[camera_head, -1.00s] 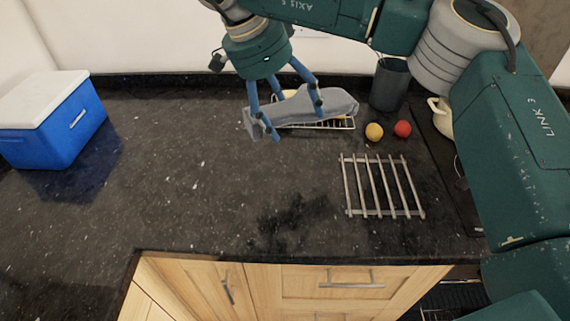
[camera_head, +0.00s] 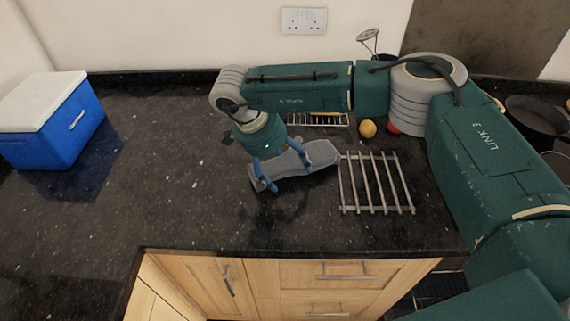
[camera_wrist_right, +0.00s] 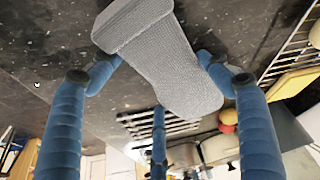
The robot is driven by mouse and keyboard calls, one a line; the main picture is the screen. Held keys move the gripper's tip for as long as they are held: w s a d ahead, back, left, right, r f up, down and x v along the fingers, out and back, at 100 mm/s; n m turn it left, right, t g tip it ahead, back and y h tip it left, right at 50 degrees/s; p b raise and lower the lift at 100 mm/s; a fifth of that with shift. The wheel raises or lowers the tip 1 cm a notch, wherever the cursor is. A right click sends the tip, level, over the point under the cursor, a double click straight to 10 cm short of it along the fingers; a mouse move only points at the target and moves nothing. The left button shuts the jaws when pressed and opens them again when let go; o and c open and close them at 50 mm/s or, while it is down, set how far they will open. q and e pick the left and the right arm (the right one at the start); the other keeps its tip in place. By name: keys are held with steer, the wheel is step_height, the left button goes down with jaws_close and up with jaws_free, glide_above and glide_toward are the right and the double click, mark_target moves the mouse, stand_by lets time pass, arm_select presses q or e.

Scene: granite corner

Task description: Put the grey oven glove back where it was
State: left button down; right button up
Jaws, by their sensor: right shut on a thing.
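The grey oven glove (camera_head: 312,156) is in my right gripper (camera_head: 282,167), over the middle of the dark counter. Its right end is close to the left side of the metal bar rack (camera_head: 350,190). In the right wrist view the glove (camera_wrist_right: 165,60) is a ribbed grey shape with a wide cuff, between the blue fingers of my right gripper (camera_wrist_right: 155,80). I cannot tell whether the glove touches the counter. My left gripper is not in view.
A blue cool box (camera_head: 65,125) with a white lid stands at the left. A wire rack (camera_head: 318,120), a yellow ball (camera_head: 367,129) and a partly hidden red ball (camera_head: 393,128) are behind. A pan (camera_head: 535,120) is at the right. The counter's left middle (camera_head: 170,170) is clear.

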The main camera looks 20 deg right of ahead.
steer(key=o, duration=1.3)
steer(key=shift+o, duration=0.4)
steer(key=b+v, duration=0.3)
steer(key=v, duration=0.9)
steer(key=shift+b, duration=0.35)
